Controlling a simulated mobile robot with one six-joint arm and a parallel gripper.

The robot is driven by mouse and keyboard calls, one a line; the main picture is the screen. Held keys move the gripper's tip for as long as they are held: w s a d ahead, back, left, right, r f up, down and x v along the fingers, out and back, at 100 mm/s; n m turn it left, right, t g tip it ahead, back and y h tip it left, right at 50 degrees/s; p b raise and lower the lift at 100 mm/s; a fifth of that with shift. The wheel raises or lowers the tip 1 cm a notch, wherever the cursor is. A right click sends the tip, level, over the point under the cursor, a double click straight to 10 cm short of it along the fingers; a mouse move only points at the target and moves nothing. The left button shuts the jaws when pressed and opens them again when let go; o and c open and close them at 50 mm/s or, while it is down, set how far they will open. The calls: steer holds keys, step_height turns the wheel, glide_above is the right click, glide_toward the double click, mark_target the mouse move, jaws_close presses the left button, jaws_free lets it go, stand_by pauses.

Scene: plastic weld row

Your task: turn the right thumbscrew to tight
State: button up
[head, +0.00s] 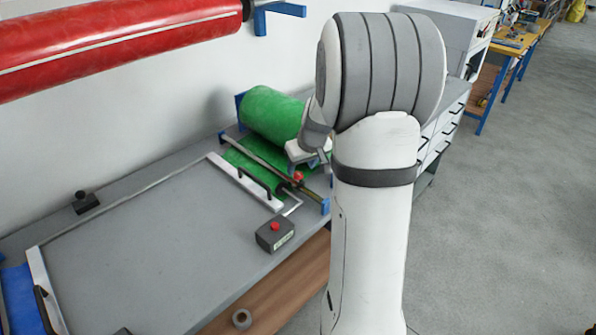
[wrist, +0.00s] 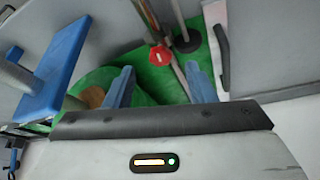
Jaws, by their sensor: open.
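The red thumbscrew (head: 298,177) sits near the right end of the metal bar (head: 255,158) that crosses the green sheet. In the wrist view the thumbscrew (wrist: 160,54) is a red knob with a pale mark on its face. My gripper (wrist: 160,75) is open, with its two blue fingers apart and nothing between them. The thumbscrew shows just beyond the fingertips, roughly between them and apart from both. In the head view my gripper (head: 305,158) is close above the thumbscrew and partly hidden by my arm.
A green roll (head: 272,115) lies behind the bar. A white bar with a black handle (head: 255,183) lies in front. A dark box with a red button (head: 275,234) stands on the grey table (head: 150,250). A blue bracket (wrist: 52,75) is left of my fingers.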

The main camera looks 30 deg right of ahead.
mark_target(298, 174)
steer(key=shift+x, duration=1.75)
steer(key=c, duration=0.9)
steer(key=shift+a, duration=0.2)
steer(key=shift+c, duration=0.3)
steer(key=shift+d, duration=0.15)
steer(key=shift+p, duration=0.3)
